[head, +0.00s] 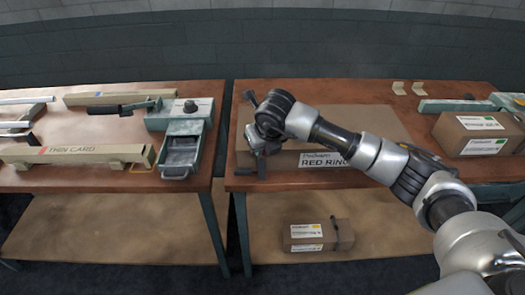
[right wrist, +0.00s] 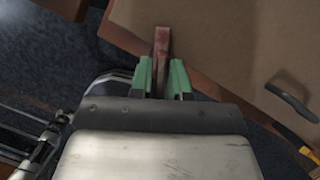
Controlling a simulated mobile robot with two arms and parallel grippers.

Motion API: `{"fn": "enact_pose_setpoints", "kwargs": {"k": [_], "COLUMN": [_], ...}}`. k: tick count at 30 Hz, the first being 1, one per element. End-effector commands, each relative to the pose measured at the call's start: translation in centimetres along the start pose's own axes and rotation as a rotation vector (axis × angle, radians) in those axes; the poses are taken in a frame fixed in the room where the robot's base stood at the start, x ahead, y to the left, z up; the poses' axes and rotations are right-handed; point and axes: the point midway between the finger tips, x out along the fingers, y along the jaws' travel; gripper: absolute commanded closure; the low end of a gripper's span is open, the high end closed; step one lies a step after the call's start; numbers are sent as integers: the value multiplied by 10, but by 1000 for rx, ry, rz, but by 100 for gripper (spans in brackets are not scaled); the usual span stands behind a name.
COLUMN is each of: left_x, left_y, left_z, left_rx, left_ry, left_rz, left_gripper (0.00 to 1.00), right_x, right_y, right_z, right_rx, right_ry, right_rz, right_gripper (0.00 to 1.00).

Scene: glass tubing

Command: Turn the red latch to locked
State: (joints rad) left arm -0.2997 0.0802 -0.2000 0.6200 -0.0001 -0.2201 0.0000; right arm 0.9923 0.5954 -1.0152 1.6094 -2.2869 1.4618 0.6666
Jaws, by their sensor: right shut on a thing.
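The red latch (right wrist: 161,45) is a narrow red bar in the right wrist view. My right gripper (right wrist: 161,76) has its two green fingers on either side of the bar's near part, shut on it. The bar's far end sticks out past the fingertips over a brown surface. In the head view my right arm reaches to the left end of a long cardboard box (head: 315,172) labelled "RED RING". There the arm's wrist and hand hide the latch, and the fingers cannot be made out. My left gripper is in neither view.
The left table (head: 100,182) holds a green device with an open drawer (head: 182,155) and long card pieces. A carton (head: 475,133) stands at the right table's right side. A smaller carton (head: 318,236) lies on the lower shelf. A gap separates the tables.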

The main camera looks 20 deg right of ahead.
Motion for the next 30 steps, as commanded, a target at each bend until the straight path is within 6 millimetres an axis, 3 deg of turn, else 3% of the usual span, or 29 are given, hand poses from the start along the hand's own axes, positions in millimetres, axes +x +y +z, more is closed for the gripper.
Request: {"fn": "enact_pose_setpoints", "kwargs": {"k": [3, 15, 30], "left_x": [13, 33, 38], "left_y": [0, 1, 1], "left_z": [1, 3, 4], "left_rx": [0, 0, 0], "left_ry": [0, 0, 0], "left_rz": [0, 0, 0], "left_gripper": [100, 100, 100], "right_x": [2, 0, -2], "right_y": [1, 1, 1], "right_z": [0, 1, 2], "right_rx": [95, 339, 418], "right_ry": [-6, -4, -3], "right_rz": [-38, -139, -171], "right_gripper": [100, 100, 100]}}
